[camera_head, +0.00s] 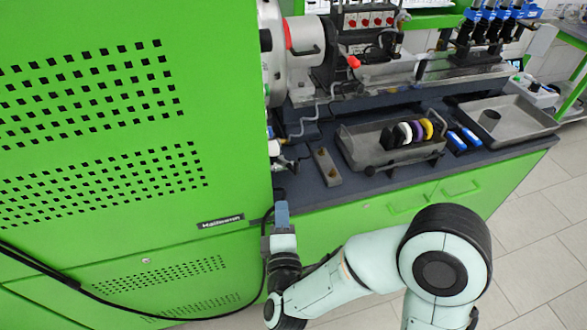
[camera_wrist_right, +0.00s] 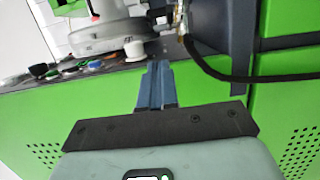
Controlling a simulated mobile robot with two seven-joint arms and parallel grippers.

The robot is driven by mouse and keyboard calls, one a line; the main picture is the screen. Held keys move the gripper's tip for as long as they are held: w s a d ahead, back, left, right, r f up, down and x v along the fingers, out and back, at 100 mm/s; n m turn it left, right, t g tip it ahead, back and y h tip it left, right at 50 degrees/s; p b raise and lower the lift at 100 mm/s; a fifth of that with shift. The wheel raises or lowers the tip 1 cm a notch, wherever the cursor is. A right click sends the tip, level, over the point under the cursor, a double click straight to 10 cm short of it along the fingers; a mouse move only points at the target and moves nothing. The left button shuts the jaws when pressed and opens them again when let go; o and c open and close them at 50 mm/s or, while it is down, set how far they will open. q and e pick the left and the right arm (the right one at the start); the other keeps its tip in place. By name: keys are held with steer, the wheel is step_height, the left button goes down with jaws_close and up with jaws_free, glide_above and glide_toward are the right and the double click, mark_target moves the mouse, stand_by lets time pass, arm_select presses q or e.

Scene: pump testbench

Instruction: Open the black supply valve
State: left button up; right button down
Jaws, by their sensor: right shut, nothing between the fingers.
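My right gripper (camera_head: 282,213) is shut and empty, its blue fingers pointing up in front of the green cabinet edge. In the right wrist view the closed fingers (camera_wrist_right: 155,85) point at the edge of the dark bench top. A small pipe fitting (camera_head: 283,142) sits beside the cabinet edge, above and beyond the fingertips, with a gap between. In the right wrist view a brass fitting (camera_wrist_right: 181,30) with a black hose stands ahead and right of the fingers. I cannot clearly tell the black supply valve there. My left gripper is not in view.
The perforated green cabinet (camera_head: 120,190) fills the left. The dark bench top (camera_head: 370,183) holds a grey tray (camera_head: 360,160) with coloured rings and a small grey block (camera_head: 327,167). A black hose (camera_wrist_right: 240,78) runs right of the fingers. Green drawers lie below the bench top.

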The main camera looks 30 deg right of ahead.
steer(key=b+x, duration=0.1)
steer(key=x, duration=0.6)
steer(key=shift+w+d, duration=0.25)
steer(key=shift+w, duration=0.05)
steer(key=shift+w+d, duration=0.15)
steer(key=shift+d, duration=0.45)
steer(key=shift+w+d, duration=0.2)
steer(key=shift+d, duration=0.4)
steer(key=shift+w+d, duration=0.2)
steer(key=shift+d, duration=0.4)
